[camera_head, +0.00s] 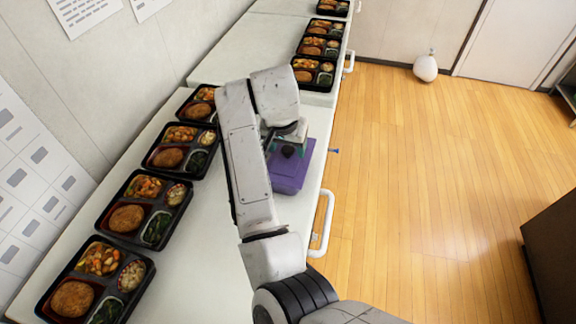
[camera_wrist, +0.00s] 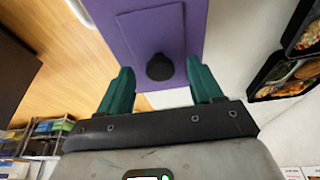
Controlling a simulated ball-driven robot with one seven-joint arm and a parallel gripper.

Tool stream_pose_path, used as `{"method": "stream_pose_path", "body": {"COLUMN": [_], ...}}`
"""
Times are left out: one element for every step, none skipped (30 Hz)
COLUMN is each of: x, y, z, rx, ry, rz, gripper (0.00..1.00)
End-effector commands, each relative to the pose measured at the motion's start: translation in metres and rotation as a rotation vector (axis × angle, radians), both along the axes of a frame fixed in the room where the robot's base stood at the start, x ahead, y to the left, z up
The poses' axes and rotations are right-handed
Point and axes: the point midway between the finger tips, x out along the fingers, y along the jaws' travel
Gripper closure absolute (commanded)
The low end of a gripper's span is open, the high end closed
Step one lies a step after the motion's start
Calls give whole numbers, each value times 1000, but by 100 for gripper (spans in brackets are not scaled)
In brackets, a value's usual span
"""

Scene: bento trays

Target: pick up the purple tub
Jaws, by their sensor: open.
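The purple tub (camera_head: 288,174) stands on the white counter near its right edge, with a dark round knob on its lid. My gripper (camera_head: 286,132) is over the far part of the tub, and my arm hides some of the tub's left side. In the wrist view the purple tub (camera_wrist: 190,50) fills the upper middle, with the black knob (camera_wrist: 159,67) on a paler lid panel. The two green fingers of my gripper (camera_wrist: 160,88) are spread apart, with the knob showing between and just beyond their tips. They hold nothing, and I cannot tell how far above the lid they are.
Several bento trays (camera_head: 108,259) line the counter's left side. More trays (camera_head: 313,74) stand on the far counter (camera_head: 240,52). A white handle (camera_head: 325,222) sticks out from the counter's right edge. The wooden floor to the right is mostly clear.

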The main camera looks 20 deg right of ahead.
Motion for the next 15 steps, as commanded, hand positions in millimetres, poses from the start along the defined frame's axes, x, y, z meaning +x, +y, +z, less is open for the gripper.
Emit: {"method": "stream_pose_path", "body": {"x": [1, 2, 3, 3, 4, 4, 4, 4, 4, 4, 4, 4, 4, 4, 4], "y": [-1, -2, -2, -3, -3, -3, -3, -4, -4, -4, -4, -3, -3, -3, -3], "z": [-6, -9, -13, -15, -16, -17, -18, -18, -18, -18, -18, -18, -18, -18, -18], "rx": [0, 0, 0, 0, 0, 1, 1, 1, 1, 1, 1, 1, 1, 1, 1], "ry": [3, 2, 3, 3, 1, 0, 0, -1, -1, -1, -1, -1, -1, -1, -1], "rz": [0, 1, 2, 2, 1, 1, 1, 0, 0, 0, 0, 0, 0, 0, 0], "gripper": [35, 35, 35, 35, 35, 35, 35, 35, 35, 35, 35, 35, 37, 40, 44]}}
